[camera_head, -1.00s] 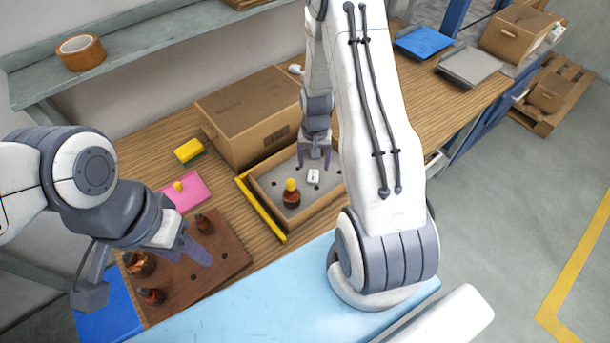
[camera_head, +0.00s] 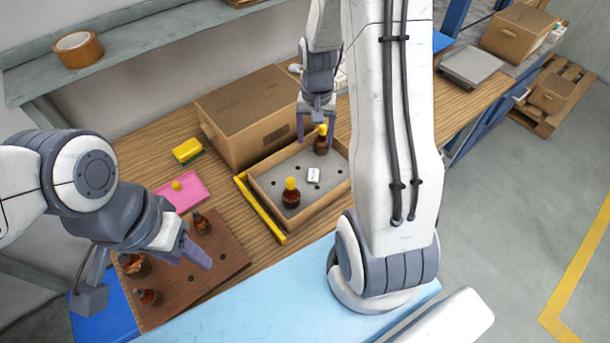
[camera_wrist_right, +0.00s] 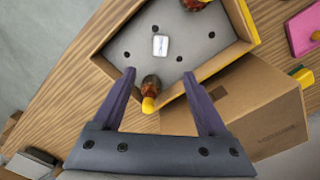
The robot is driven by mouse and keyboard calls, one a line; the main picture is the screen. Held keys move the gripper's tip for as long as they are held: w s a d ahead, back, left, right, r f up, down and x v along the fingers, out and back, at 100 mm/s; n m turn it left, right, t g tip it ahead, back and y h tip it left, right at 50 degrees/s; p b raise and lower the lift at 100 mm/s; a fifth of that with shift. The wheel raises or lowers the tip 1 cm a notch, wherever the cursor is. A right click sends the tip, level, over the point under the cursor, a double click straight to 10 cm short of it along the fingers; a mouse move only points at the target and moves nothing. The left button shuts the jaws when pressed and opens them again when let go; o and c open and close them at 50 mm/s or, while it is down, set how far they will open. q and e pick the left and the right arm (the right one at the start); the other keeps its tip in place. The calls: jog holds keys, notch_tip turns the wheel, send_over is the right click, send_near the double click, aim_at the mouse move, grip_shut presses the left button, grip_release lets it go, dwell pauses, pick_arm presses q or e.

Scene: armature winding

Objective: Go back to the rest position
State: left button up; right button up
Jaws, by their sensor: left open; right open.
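My right gripper (camera_head: 316,128) is open, with its fingers on either side of the yellow top of a dark copper armature (camera_head: 321,143), seemingly just above or behind it. The armature stands upright at the back of the grey-floored cardboard tray (camera_head: 272,217). In the right wrist view the armature (camera_wrist_right: 151,84) shows between the open fingers, apparently touching neither. A second yellow-topped armature (camera_head: 291,196) stands at the tray's front left. My left gripper (camera_head: 192,250) is open and empty over the brown board (camera_head: 225,262), near several armatures, such as this one (camera_head: 203,223).
A closed cardboard box (camera_head: 245,110) stands behind the tray. A yellow bar (camera_head: 262,212) lies along the tray's left side. A pink plate (camera_head: 190,190) and a yellow-green sponge (camera_head: 187,150) lie to the left. A white label (camera_head: 313,175) is in the tray.

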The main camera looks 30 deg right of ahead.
dwell(0.3)
jog(key=s+a+r+n, duration=0.3)
jog(key=s+a, duration=0.1)
jog(key=a, duration=0.3)
jog(key=s+a+r+n, duration=0.3)
jog(key=a+r+n, duration=0.1)
jog(key=a, duration=0.4)
jog(key=s+a+r+n, duration=0.3)
jog(key=s+a, duration=0.1)
jog(key=a, duration=0.3)
jog(key=s+a+r+n+y, duration=0.1)
jog(key=s+a+r+n, duration=0.1)
jog(key=s, duration=0.7)
jog(key=a+n, duration=0.1)
jog(key=n, duration=0.1)
jog(key=shift+s+a+r+n, duration=0.2)
jog(key=shift+n, duration=0.2)
